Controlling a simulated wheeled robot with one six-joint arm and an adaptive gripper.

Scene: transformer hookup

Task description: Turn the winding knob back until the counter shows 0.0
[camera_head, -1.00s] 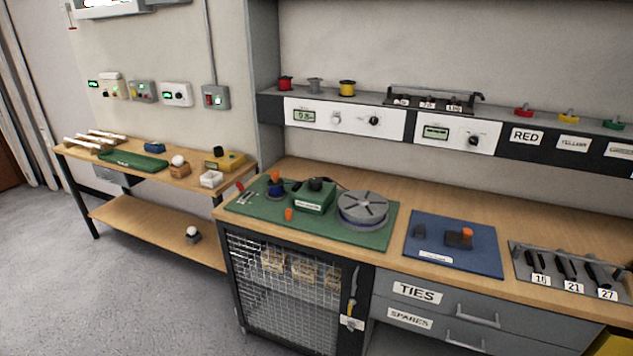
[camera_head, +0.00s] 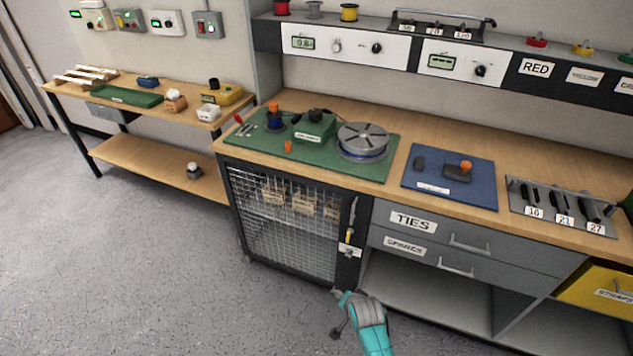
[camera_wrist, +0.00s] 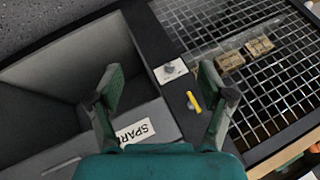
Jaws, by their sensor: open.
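A white panel (camera_head: 318,43) under the upper shelf has a small green counter display (camera_head: 303,43) that seems to read 0.8, too small to be sure. To the right of the display are a pale knob (camera_head: 336,46) and a black knob (camera_head: 376,48); I cannot tell which is the winding knob. On the green mat (camera_head: 258,147), a green box (camera_head: 314,128) has a dark knob on top, beside a grey reel (camera_head: 362,139). My gripper (camera_head: 345,297) is low in front of the cabinet, far below the panel. In the wrist view my gripper (camera_wrist: 170,92) is open and empty.
A mesh-door cabinet (camera_head: 280,222) with a yellow-handled latch stands behind my gripper, beside drawers (camera_head: 428,231) and an open bay. A blue mat (camera_head: 449,178) and a tool rack (camera_head: 561,207) are on the bench. A side table (camera_head: 130,150) stands left; the floor there is clear.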

